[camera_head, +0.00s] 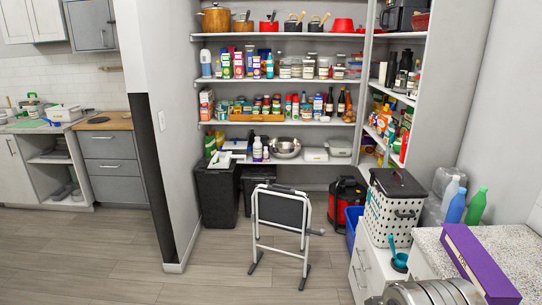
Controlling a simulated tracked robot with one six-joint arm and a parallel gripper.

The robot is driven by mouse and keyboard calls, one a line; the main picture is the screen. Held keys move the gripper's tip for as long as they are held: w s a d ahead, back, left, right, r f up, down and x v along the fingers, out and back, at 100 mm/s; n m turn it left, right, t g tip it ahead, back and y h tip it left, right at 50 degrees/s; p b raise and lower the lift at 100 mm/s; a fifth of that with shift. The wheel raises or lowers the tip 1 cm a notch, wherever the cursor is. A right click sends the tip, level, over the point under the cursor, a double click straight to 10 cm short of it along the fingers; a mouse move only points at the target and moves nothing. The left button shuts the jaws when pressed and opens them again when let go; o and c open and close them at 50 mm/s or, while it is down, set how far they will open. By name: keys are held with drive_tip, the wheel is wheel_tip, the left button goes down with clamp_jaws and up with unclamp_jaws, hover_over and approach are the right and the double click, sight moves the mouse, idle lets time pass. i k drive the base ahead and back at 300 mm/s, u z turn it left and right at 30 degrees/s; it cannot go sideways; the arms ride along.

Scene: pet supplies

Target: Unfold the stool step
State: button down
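A step stool (280,211) with a white tubular frame and a dark panel stands upright on the wood floor, in front of the pantry shelves. Its dark panel is near vertical against the upper frame, so it looks folded. Two white legs reach down to dark feet on the floor. I cannot make out the step's hinge.
Black bins (216,195) and a red-and-black canister (345,198) stand behind the stool. At right are a white drawer cabinet (368,268), a dotted basket (391,218) and a speckled counter with a purple box (478,265). Floor left and front of the stool is clear.

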sight(276, 209)
drive_tip(key=u, duration=0.2)
drive_tip(key=i, duration=1.4)
drive_tip(key=u, duration=0.5)
drive_tip(key=i, duration=1.95)
drive_tip(key=u, duration=0.25)
